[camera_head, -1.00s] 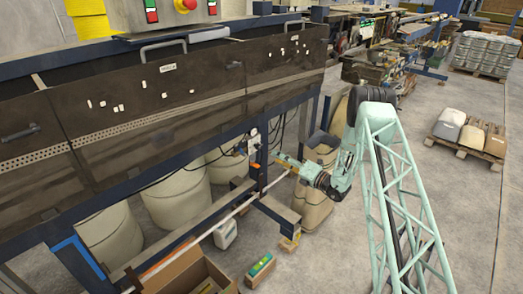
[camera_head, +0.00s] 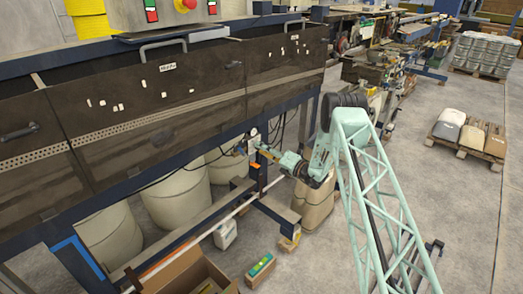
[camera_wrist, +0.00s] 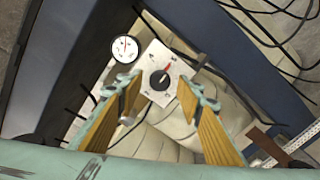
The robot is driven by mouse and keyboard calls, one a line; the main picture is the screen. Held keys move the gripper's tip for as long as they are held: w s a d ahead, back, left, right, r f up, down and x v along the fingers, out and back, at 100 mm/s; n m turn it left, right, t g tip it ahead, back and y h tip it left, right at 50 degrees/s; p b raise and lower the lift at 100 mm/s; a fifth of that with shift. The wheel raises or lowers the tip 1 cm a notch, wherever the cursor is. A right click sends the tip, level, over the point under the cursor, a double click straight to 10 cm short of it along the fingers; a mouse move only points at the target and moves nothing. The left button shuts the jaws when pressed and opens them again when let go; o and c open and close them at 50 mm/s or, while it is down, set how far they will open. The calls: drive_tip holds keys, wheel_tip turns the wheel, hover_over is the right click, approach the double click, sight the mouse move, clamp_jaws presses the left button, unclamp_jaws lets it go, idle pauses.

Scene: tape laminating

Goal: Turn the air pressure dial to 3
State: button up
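I cannot tell how far the tips are from the knob. A round white gauge (camera_wrist: 125,49) sits up and left of the dial. In the head view my gripper (camera_head: 258,149) is at the blue frame post, and the dial is too small to read.
A blue frame (camera_head: 263,178) and dark cables (camera_wrist: 265,35) surround the dial. Large beige containers (camera_head: 176,197) stand behind it. The dark machine panel (camera_head: 150,95) is above. A cardboard box (camera_head: 190,275) lies on the floor below; open floor is to the right.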

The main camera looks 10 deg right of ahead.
drive_tip(key=shift+w+a, duration=0.15)
drive_tip(key=shift+w, duration=0.05)
drive_tip(key=c, duration=0.9)
drive_tip(key=shift+n+b, duration=0.3)
drive_tip(key=n+b, duration=1.4)
drive_tip(key=n, duration=0.9)
drive_tip(key=shift+r+b, duration=0.1)
drive_tip(key=shift+b, duration=0.25)
